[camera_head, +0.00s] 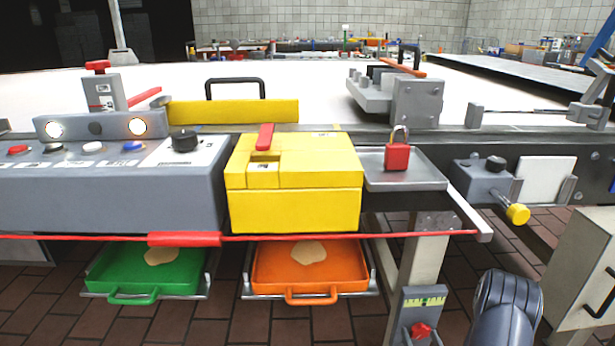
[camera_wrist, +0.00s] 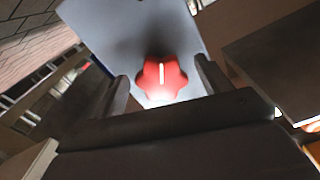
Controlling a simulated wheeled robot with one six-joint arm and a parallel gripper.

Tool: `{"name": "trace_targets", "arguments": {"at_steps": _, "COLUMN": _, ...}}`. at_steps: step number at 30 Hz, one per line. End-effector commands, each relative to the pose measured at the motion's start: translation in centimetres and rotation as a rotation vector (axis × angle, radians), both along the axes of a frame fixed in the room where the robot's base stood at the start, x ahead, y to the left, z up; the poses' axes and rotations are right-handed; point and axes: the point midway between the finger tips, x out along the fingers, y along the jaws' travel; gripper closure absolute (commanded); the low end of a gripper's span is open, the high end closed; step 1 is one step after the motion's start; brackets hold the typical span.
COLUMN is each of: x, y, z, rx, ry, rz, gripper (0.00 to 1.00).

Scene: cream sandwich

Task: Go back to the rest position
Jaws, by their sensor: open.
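My gripper (camera_wrist: 161,70) is open in the wrist view, with one finger on each side of the view. A red star-shaped knob (camera_wrist: 162,78) with a white line shows between and beyond the fingers, on a grey plate (camera_wrist: 135,30). I cannot tell how far the fingertips are from it. In the head view, a red knob (camera_head: 421,330) sits on a grey post box (camera_head: 423,299) at the bottom, and it looks like the same knob. My dark arm link shows just right of it; my gripper is hidden in that view.
A yellow box (camera_head: 294,205) and grey control panel (camera_head: 85,200) stand on the bench. A red padlock (camera_head: 397,157) rests on a metal tray (camera_head: 430,179). Green (camera_head: 120,280) and orange (camera_head: 285,285) trays sit below a red cord (camera_head: 350,236). A beige cabinet (camera_head: 575,265) stands at right.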

Motion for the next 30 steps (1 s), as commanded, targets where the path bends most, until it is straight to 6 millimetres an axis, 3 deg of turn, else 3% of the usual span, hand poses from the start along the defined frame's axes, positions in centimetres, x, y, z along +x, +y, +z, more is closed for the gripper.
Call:
{"name": "trace_targets", "arguments": {"at_steps": 15, "x": 0.0, "y": -0.23, "z": 0.08, "rx": -0.362, "ry": -0.012, "rz": 0.0, "gripper": 0.27}}
{"name": "trace_targets", "arguments": {"at_steps": 30, "x": -0.01, "y": -0.24, "z": -0.02, "rx": -0.413, "ry": -0.014, "rz": 0.0, "gripper": 0.27}}
